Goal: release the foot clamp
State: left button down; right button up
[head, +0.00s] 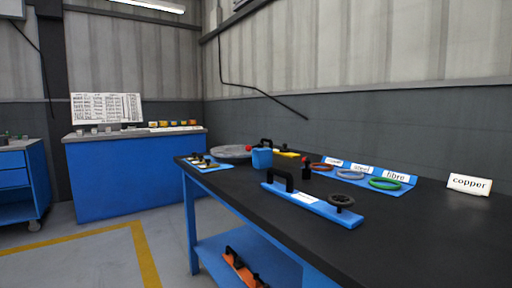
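Neither of my grippers is in view. I cannot tell for sure which thing is the foot clamp. A blue bar (312,205) with a white label lies on the dark bench top. It has a black handle (278,179) at its left end and a round black knob (341,200) at its right end. An orange piece (240,268) with black fittings lies on the bench's lower shelf, partly cut off by the frame. A grey disc (231,152) lies at the far left end of the bench, with a red ball (249,148) by it.
A blue box (262,158) stands behind the bar. A blue board (362,179) holds red, grey and green rings with labels. A "copper" card (469,185) stands at right. A blue cabinet (135,178) and blue cart (22,178) stand beyond open floor. The bench's right front is clear.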

aim_at(249, 148)
jog(key=i+j+z, duration=0.3)
jog(key=i+j, duration=0.15)
jog(key=j, duration=0.15)
jog(key=i+j+z, duration=0.15)
jog(key=j, duration=0.15)
jog(key=i+j+z, duration=0.1)
jog(key=j, duration=0.25)
jog(key=i+j+z, duration=0.15)
jog(key=j, duration=0.25)
jog(key=i+j+z, duration=0.15)
jog(key=i+j, duration=0.1)
jog(key=j, duration=0.1)
